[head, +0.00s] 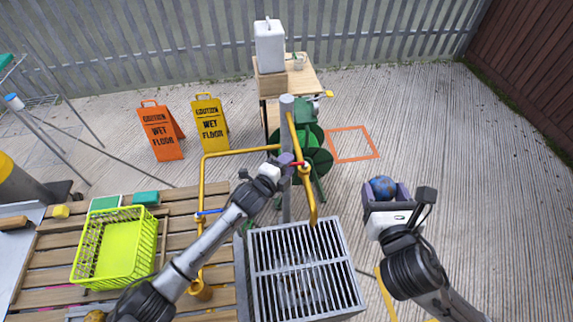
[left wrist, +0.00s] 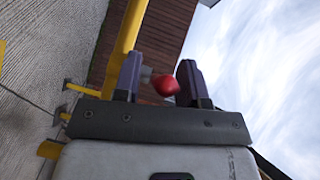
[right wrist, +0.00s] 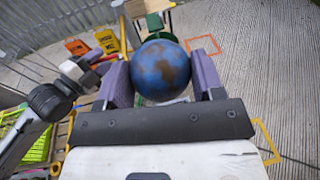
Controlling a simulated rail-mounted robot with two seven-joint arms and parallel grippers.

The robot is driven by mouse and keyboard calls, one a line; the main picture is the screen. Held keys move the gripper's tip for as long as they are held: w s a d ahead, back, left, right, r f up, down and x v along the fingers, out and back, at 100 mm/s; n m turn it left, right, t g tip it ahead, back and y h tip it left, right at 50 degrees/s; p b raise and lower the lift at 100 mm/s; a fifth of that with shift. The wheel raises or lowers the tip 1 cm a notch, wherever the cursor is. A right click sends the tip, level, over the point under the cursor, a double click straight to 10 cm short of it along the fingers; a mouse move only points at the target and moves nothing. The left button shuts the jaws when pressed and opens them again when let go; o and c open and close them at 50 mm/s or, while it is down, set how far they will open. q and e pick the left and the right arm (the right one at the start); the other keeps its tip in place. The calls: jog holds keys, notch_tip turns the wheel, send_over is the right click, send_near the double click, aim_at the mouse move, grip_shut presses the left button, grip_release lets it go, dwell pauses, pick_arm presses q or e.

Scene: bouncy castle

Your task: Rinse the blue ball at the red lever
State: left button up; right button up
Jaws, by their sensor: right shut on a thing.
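The blue ball (head: 383,187), with brown patches, is held in my right gripper (head: 386,194), to the right of the grate. In the right wrist view the ball (right wrist: 160,70) sits between the two purple fingers. The red lever (head: 299,163) is on the yellow pipe at the grey post. My left gripper (head: 285,161) is at this lever. In the left wrist view the lever's red tip (left wrist: 167,87) shows between the spread fingers. I cannot tell whether a finger touches it. The yellow spout (head: 312,208) points down over the grate.
A metal grate basin (head: 300,265) stands below the spout. A blue lever (head: 210,212) is on the left pipe. A lime basket (head: 115,247) sits on the slatted table. A green hose reel (head: 313,145) and wet-floor signs (head: 211,122) stand behind.

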pick_arm(q)
grip_shut()
dwell(0.4)
